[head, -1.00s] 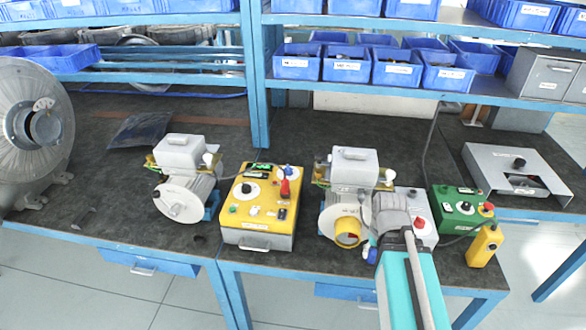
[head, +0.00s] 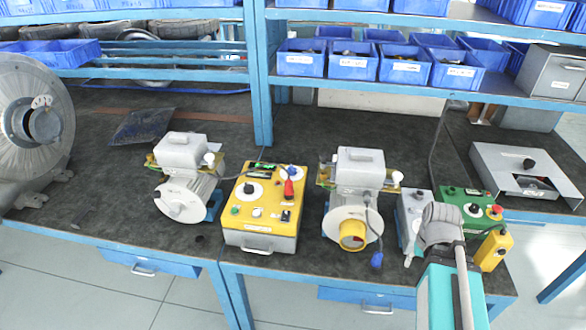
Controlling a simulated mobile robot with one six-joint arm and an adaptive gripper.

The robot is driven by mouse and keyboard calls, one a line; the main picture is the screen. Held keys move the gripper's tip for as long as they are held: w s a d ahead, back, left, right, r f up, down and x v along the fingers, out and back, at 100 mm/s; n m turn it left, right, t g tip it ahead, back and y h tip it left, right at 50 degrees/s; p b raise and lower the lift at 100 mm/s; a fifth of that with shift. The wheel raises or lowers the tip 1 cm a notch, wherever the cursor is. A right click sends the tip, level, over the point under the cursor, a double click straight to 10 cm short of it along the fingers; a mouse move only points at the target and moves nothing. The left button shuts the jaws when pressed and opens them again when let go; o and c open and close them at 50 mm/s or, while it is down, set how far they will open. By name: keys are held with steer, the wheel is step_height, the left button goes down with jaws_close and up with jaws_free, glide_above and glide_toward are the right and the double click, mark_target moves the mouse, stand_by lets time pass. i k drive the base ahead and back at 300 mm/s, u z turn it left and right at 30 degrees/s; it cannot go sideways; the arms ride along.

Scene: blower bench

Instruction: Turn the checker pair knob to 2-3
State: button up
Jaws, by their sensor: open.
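A yellow-topped box (head: 262,205) stands on the bench near the middle, with a small green-lit display and several controls. A round white dial with a black knob (head: 249,188) sits at its upper left, and a red part (head: 289,188) at its right. This may be the checker; its labels and the knob's setting are too small to read. My gripper (head: 412,256) is at the right, over the grey box near the bench's front edge. It is open, touches no knob that I can make out, and is well apart from the yellow box. My wrist partly hides it.
Two motor units (head: 188,178) and (head: 351,200) flank the yellow box; a cable with a blue plug (head: 377,260) hangs from the right one. A green box (head: 466,200), a yellow pendant (head: 493,251) and a silver box with a black knob (head: 527,170) stand right. Blue bins (head: 352,66) line the shelf above.

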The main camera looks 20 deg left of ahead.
mark_target(292, 170)
steer(key=k, duration=1.15)
steer(key=u, duration=0.35)
steer(key=i, duration=1)
